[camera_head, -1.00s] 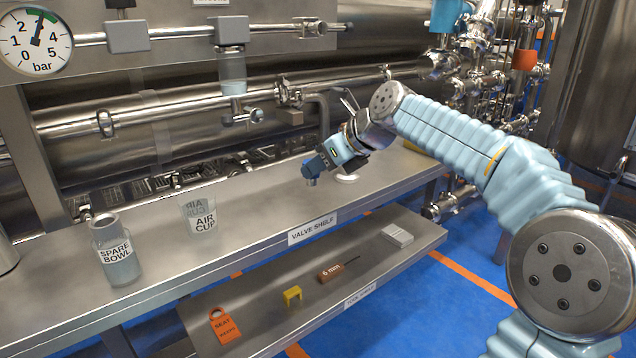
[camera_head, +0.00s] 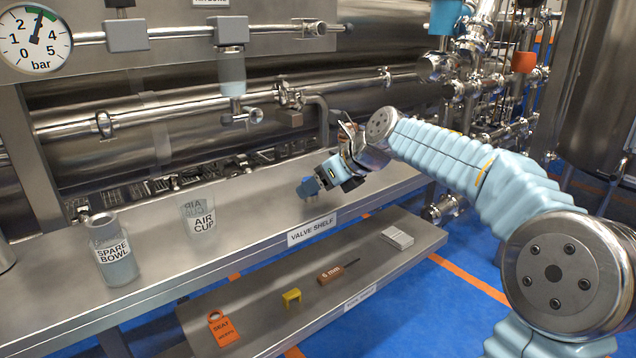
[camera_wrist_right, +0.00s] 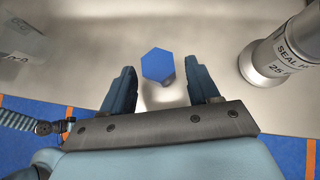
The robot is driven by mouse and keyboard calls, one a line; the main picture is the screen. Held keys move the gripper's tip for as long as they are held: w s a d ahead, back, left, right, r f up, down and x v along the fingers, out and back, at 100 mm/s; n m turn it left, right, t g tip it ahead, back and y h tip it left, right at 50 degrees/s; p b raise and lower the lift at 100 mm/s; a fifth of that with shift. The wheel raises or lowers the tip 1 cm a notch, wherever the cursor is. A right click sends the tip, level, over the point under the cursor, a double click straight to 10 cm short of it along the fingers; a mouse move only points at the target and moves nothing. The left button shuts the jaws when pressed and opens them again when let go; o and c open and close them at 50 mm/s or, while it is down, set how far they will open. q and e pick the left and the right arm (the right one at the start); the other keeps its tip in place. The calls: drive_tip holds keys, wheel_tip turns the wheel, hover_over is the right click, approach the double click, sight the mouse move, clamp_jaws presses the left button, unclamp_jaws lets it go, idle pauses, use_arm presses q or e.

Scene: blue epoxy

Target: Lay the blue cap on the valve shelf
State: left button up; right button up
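My right gripper (camera_head: 328,176) is low over the shelf. In the right wrist view its fingers (camera_wrist_right: 163,80) are spread either side of the cap, with a visible gap on each side. The cap appears to rest on the shelf, though its underside is hidden. My left gripper is out of view.
A jar marked SPARE BOWL (camera_head: 113,255) and a clear AIR CUP (camera_head: 200,218) stand left on the shelf. A grey labelled cylinder (camera_wrist_right: 283,52) stands right in the wrist view. The lower shelf holds an orange tag (camera_head: 224,330), yellow clip (camera_head: 291,298) and brown-handled tool (camera_head: 331,275).

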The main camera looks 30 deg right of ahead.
drive_tip(key=shift+r, duration=0.1)
drive_tip(key=shift+s+d+r, duration=0.1)
drive_tip(key=shift+s+r, duration=0.1)
drive_tip(key=shift+r, duration=0.1)
drive_tip(key=p+v, duration=0.1)
drive_tip(key=v, duration=1)
drive_tip(key=shift+s, duration=0.1)
idle(0.9)
